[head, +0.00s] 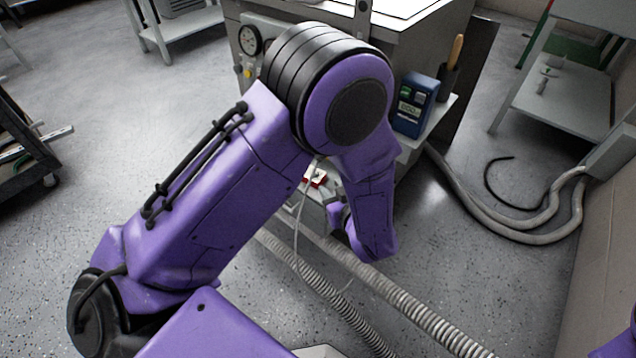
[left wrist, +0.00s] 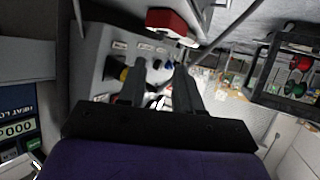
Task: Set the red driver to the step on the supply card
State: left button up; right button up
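The red driver (head: 315,178) is a small red box with a pale top, low at the front of the grey cabinet, beside my left forearm. It also shows at the top of the left wrist view (left wrist: 170,22), beyond the fingertips and apart from them. My left gripper (left wrist: 157,75) has its two dark fingers spread with a gap between them, nothing held. It faces a grey panel (left wrist: 112,68) with small labels, blue terminals and a yellow-and-black part. The driver's setting is too small to read. I cannot make out the supply card. My right gripper is out of view.
A blue meter (head: 414,104) with a lit display stands on the cabinet's right ledge. A round gauge (head: 250,40) is on the cabinet front. Ribbed hoses (head: 420,312) and a thin pale cable (head: 298,225) run below. Open floor lies to the left.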

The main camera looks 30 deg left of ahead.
aim_at(318, 181)
pick_arm(q)
jog(key=b+x, duration=0.2)
jog(key=x, duration=0.8)
jog(key=shift+b, duration=0.3)
jog(key=shift+a, duration=0.1)
